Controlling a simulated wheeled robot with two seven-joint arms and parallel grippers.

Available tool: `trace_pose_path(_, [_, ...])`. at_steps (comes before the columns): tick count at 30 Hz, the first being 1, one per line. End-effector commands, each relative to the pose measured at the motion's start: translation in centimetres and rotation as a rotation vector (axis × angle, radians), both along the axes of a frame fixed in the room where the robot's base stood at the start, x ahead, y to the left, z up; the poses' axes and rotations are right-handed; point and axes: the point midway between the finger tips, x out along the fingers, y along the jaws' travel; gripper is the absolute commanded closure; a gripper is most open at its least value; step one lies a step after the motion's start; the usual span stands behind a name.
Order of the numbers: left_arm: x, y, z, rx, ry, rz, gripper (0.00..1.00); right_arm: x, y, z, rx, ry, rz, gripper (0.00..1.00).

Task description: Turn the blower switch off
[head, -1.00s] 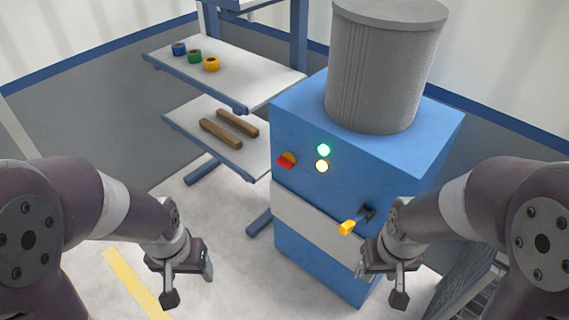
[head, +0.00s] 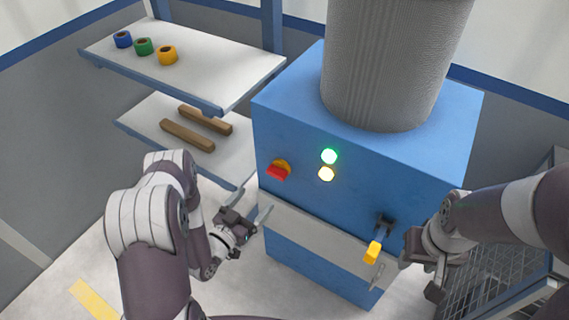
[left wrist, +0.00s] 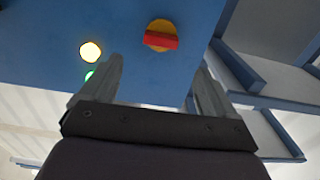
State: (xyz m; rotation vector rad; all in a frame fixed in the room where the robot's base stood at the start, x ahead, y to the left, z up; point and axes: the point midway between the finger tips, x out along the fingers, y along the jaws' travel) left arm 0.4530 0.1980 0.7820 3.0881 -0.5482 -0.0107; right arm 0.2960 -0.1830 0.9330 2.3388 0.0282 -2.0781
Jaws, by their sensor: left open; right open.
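The blower is a blue box (head: 300,115) with a grey ribbed cylinder on top. Its switch, a red handle on a yellow disc (head: 279,170), sits on the left of the front face. A lit green lamp (head: 329,156) and a lit pale yellow lamp (head: 326,174) are right of it. My left gripper (head: 257,207) is open and empty, below and left of the switch. In the left wrist view the switch (left wrist: 161,38) shows beyond and between the open fingers, apart from them. My right gripper (head: 392,275) is open beside a yellow-tipped lever (head: 373,252); whether they touch is unclear.
A shelf unit (head: 236,85) stands left of the blower. Blue, green and yellow tape rolls (head: 167,55) lie on its upper shelf, and two brown bars (head: 187,135) on the lower one. A metal mesh (head: 478,270) is at the right.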

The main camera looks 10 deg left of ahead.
Motion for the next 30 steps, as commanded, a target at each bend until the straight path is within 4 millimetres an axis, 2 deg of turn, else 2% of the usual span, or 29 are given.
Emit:
trace_pose_path(5, [3.1, -1.2, 0.3, 0.006, -0.013, -0.003, 0.11, 0.0, 0.0, 0.3, 0.000, 0.000, 0.000, 0.57])
trace_pose_path(12, [8.8, -3.2, 0.3, 0.005, -0.012, -0.001, 0.11, 0.0, 0.0, 0.6, 0.000, 0.000, 0.000, 0.57])
trace_pose_path(15, [10.4, -3.8, 0.2, 0.005, -0.010, 0.001, 0.11, 0.0, 0.0, 0.6, 0.000, 0.000, 0.000, 0.57])
trace_pose_path(19, [11.5, -4.1, 0.2, 0.004, -0.009, 0.002, 0.11, 0.0, 0.0, 0.7, 0.000, 0.000, 0.000, 0.57])
trace_pose_path(27, [11.8, -4.2, 0.2, 0.005, -0.007, 0.003, 0.11, 0.0, 0.0, 0.7, 0.000, 0.000, 0.000, 0.57])
trace_pose_path(29, [11.8, -4.2, 0.2, 0.005, -0.007, 0.003, 0.30, 0.0, 0.0, 0.7, 0.000, 0.000, 0.000, 0.57])
trace_pose_path(30, [11.8, -4.2, 0.2, 0.005, -0.007, 0.003, 0.43, 0.0, 0.0, 0.7, 0.000, 0.000, 0.000, 0.57])
